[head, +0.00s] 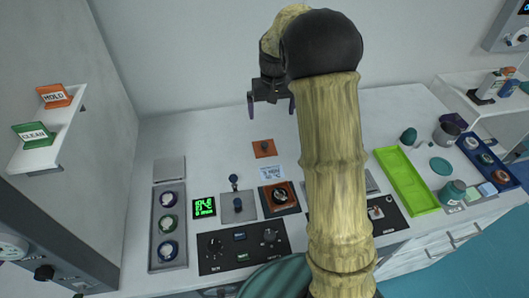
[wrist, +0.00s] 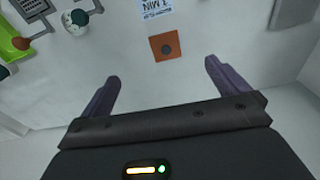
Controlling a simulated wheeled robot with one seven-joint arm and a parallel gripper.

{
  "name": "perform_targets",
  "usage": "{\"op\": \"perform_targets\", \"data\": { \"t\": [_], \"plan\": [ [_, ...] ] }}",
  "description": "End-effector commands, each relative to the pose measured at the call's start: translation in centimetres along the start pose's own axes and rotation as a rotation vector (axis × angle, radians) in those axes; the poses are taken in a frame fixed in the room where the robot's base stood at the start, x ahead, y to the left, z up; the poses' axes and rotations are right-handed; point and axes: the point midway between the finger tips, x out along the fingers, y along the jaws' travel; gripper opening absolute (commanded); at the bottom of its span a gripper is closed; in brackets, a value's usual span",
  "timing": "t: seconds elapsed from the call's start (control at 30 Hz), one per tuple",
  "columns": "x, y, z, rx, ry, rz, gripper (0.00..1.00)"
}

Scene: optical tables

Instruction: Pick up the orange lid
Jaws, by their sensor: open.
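The orange lid (head: 263,148) is a small square orange plate with a dark round spot or knob at its middle. It lies on the white table top near the back wall; it also shows in the wrist view (wrist: 165,46), beyond and between the two fingers. My gripper (head: 271,107) is open and empty, with its purple fingers spread above the back of the table. The fingers also show in the wrist view (wrist: 162,78). The lid is apart from both fingers and is fully in sight.
A printed white label (head: 270,173) lies close to the lid. An orange-based device with a round dark part (head: 279,196) stands nearer the front. A bright green tray (head: 406,180) is at the right, and a grey tray with knobs (head: 154,229) at the left. Bare table surrounds the lid's left.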

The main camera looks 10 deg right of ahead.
Motion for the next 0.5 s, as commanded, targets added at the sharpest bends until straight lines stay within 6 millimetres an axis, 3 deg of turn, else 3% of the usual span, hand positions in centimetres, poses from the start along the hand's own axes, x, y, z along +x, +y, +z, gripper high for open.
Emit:
{"op": "perform_targets", "data": {
  "t": [0.03, 0.2, 0.33, 0.5],
  "plan": [
    [1.3, -0.1, -1.5, -0.003, -0.01, 0.001, 1.0],
    [3.6, -0.4, -5.5, -0.013, -0.046, 0.005, 1.0],
    [4.7, -0.7, -7.3, -0.024, -0.066, 0.007, 1.0],
    [5.0, -0.9, -8.1, -0.03, -0.075, 0.007, 1.0]
  ]
}}
